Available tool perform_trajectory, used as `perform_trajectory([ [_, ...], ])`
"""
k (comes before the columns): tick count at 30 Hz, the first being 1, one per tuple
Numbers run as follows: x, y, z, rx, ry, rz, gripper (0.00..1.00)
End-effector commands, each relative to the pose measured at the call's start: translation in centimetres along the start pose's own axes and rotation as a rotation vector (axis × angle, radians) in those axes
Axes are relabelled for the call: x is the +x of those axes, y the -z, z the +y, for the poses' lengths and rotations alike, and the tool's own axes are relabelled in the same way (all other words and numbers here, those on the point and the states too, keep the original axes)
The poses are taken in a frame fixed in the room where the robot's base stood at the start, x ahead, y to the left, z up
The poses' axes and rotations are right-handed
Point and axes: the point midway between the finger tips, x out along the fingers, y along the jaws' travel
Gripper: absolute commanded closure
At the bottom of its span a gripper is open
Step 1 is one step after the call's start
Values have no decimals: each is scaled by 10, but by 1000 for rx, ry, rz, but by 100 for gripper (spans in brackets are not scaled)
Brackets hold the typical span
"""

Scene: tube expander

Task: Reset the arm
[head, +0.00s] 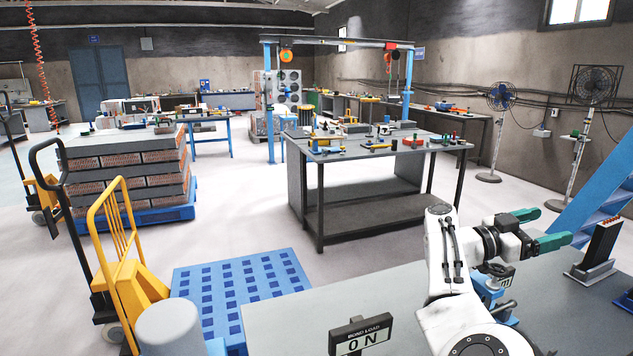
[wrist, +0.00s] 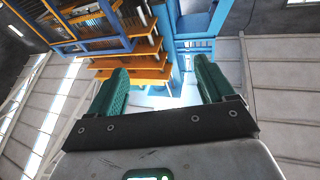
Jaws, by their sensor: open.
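My white arm rises over the grey bench at the lower right of the head view. My gripper (head: 550,228) has green fingers and reaches to the right above the bench, near a dark upright block on a grey base (head: 597,245). In the wrist view my gripper (wrist: 160,88) shows its two green fingers wide apart with nothing between them. Beyond the fingers are orange and blue machine parts (wrist: 130,60), and the ceiling shows around them.
Blue equipment (head: 490,290) sits under my gripper and a blue ladder-like frame (head: 590,195) rises at right. A blue pallet (head: 240,290) and yellow pallet truck (head: 125,270) lie to the left.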

Motion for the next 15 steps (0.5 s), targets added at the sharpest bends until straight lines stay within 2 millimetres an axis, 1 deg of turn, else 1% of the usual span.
perform_trajectory([
  [1, 9, -8, 2, 6, 31, 32, 18],
  [5, 31, -23, 2, 35, 164, 120, 18],
  [6, 37, -28, 1, 42, 221, 150, 18],
  [8, 44, -35, 1, 51, 320, 189, 18],
  [11, 46, -47, 0, 51, 500, 230, 18],
  [13, 40, -56, 0, 41, 628, 239, 18],
  [15, 30, -66, 2, 23, 756, 231, 18],
])
